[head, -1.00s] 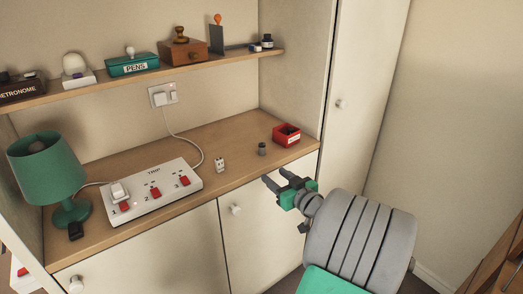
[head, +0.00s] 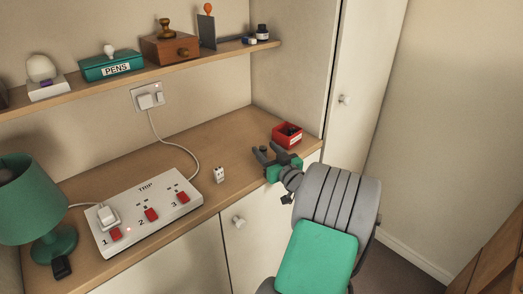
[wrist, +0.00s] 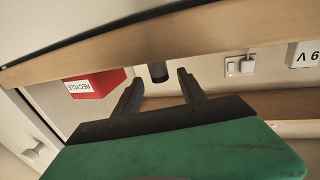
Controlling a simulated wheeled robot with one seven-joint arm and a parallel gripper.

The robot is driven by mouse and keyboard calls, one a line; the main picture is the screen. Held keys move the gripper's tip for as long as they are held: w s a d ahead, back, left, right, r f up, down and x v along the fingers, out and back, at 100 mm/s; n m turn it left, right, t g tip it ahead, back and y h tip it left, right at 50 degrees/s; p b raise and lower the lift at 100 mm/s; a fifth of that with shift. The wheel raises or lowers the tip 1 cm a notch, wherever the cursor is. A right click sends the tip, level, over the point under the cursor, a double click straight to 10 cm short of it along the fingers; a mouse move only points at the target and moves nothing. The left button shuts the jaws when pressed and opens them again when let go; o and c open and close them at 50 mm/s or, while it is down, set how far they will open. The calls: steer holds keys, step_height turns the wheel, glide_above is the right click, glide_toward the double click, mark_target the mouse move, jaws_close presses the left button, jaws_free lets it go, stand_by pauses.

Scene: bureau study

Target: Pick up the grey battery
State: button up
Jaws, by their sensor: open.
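The grey battery (wrist: 158,72) is a small dark grey cylinder on the wooden desk top. In the wrist view it shows upside down, beyond and between the two open fingertips and apart from them. My gripper (head: 266,151) is open and empty at the desk's front edge, at about desk height. In the head view the fingers cover the battery's place, and I cannot pick it out from them. The gripper also shows in the wrist view (wrist: 157,78).
A red RECYCLE box (head: 287,139) with dark items stands just behind the gripper. A white 9 V block (head: 219,174) stands to the left. A white power strip (head: 145,212) and a green lamp (head: 48,240) lie further left. A shelf (head: 190,69) hangs above.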

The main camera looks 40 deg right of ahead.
steer(key=shift+x, duration=1)
jaws_close()
